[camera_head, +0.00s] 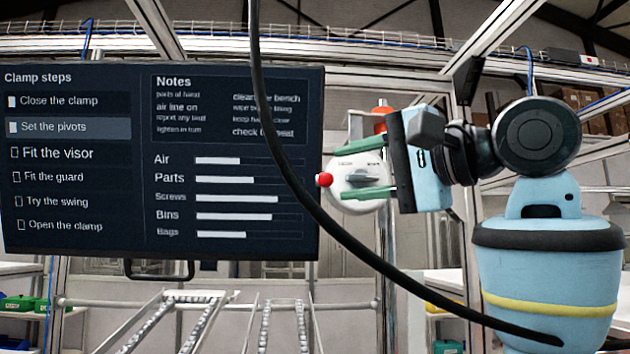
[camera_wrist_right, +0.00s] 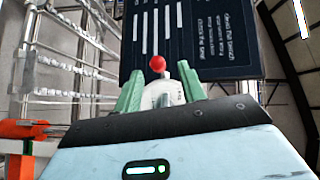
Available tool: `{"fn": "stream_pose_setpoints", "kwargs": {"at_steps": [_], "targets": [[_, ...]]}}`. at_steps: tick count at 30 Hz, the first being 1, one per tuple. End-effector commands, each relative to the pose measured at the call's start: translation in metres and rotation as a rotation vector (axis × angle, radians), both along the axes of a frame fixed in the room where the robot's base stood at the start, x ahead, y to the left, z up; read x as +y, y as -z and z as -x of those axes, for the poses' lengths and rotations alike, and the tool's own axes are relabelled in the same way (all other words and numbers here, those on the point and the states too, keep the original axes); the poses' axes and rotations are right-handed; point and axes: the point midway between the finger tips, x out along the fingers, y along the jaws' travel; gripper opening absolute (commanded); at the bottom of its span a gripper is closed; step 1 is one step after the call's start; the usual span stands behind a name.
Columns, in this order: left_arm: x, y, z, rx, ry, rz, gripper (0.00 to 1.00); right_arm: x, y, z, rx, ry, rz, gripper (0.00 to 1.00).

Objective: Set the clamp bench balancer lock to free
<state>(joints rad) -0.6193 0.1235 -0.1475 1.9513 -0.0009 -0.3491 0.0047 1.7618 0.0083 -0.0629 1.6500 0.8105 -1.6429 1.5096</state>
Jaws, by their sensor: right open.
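The balancer lock (camera_head: 345,206) is a white round dial with small unreadable lettering and a grey lever (camera_head: 362,179) across its middle. A red ball (camera_head: 324,180) sits at the dial's left edge; it also shows in the right wrist view (camera_wrist_right: 157,63). My right gripper (camera_head: 338,169) is open, its green fingers above and below the lever in the head view. I cannot tell whether they touch it. In the right wrist view the fingers (camera_wrist_right: 160,72) stand on both sides of the white lock (camera_wrist_right: 165,95). My left gripper is not in view.
A large dark screen (camera_head: 160,235) with clamp steps and notes hangs left of the lock. A black cable (camera_head: 300,185) runs down across the head view in front of it. A red-orange part (camera_head: 382,117) stands behind my gripper. Roller rails (camera_head: 190,325) lie below the screen.

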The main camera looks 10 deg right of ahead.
Motion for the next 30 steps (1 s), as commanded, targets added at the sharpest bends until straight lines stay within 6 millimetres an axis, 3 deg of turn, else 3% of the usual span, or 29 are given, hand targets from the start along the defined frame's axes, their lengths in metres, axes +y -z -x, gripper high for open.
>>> {"fn": "stream_pose_setpoints", "kwargs": {"at_steps": [13, 26, 30], "targets": [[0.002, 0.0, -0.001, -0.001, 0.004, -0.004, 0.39, 0.044, 0.002, -0.043, 0.004, 0.0, 0.001, 0.41], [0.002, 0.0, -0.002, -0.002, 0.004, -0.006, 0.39, 0.052, 0.002, -0.052, 0.001, 0.0, 0.0, 0.41], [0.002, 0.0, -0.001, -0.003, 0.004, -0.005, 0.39, 0.052, 0.002, -0.052, 0.001, 0.0, 0.0, 0.26]]}}
